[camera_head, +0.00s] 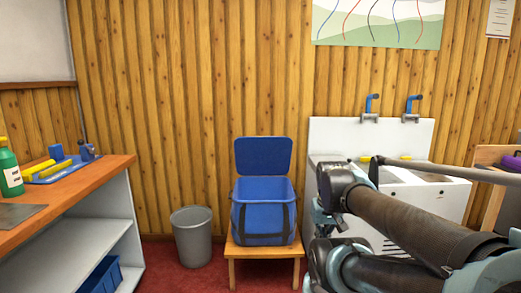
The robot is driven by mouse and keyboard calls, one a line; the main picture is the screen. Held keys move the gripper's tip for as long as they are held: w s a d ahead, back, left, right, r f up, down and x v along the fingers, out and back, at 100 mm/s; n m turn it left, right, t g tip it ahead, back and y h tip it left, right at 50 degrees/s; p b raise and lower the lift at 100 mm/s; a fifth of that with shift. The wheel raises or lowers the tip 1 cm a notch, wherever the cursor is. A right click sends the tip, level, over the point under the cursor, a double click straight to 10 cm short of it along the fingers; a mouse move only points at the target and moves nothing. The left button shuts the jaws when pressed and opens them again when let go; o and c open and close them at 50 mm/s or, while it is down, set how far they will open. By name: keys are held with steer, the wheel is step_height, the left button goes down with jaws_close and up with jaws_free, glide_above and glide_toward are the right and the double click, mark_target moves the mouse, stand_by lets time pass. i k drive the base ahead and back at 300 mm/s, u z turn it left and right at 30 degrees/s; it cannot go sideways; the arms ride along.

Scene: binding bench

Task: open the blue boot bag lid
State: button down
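The blue boot bag (263,219) stands upright on a small wooden stool near the middle of the view, close to the wall. Its lid (263,156) is raised and stands nearly upright at the back, so the top of the bag is open. Dark straps show on its front. The bottom of the inside is hidden. My arm reaches in from the lower right, and its nearest joints show to the right of the bag, apart from it in the picture. I cannot make out my gripper in this view.
The wooden stool (265,252) carries the bag. A grey bin (192,236) stands left of it. An orange-topped bench (75,187) with a green bottle (9,170) is at left. A white sink unit (440,203) with blue taps is at right, partly behind my arm. Red floor shows between.

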mark_target(255, 155)
steer(key=z, duration=0.65)
steer(key=i, duration=1.15)
steer(key=u, duration=0.25)
